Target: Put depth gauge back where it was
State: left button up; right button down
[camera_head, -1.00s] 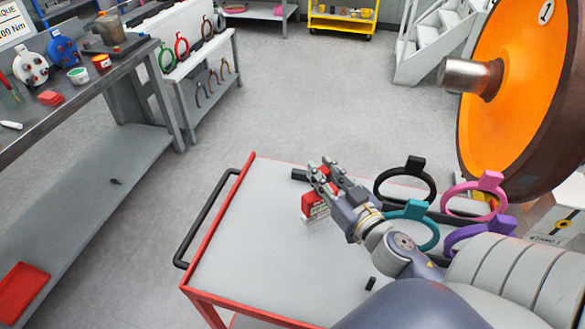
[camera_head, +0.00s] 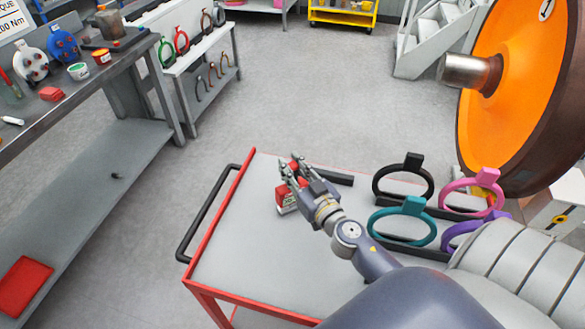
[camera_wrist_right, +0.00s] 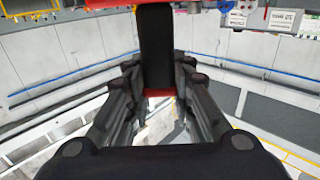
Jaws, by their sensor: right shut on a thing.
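My right gripper (camera_head: 297,172) is over the far part of the red-edged cart (camera_head: 255,270). It is shut on a small red device with a white label, which I take for the depth gauge (camera_head: 287,203). The device hangs below the fingers, and the gripper hides part of it. In the right wrist view, a black upright part of the held thing (camera_wrist_right: 156,45) stands between the fingers of my right gripper (camera_wrist_right: 158,72), with red around it. Whether the device touches the cart top, I cannot tell. My left gripper is not in view.
A black bar (camera_head: 338,179) lies on the cart beside the gripper. Black (camera_head: 403,180), teal (camera_head: 403,222), pink (camera_head: 472,197) and purple ring gauges stand at the cart's right. A large orange wheel (camera_head: 510,90) stands beyond them. The cart's left part is clear.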

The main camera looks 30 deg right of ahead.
jog(key=shift+r, duration=0.15)
jog(key=shift+f, duration=0.2)
jog(key=c, duration=1.4)
grip_release()
jog(key=shift+r, duration=0.2)
jog(key=shift+s+f, duration=0.2)
jog(key=shift+s, duration=0.1)
jog(key=s+b, duration=0.5)
jog(key=s, duration=0.6)
jog(key=shift+s+a+r, duration=0.2)
jog(key=shift+s+a, duration=0.05)
jog(key=shift+a, duration=0.2)
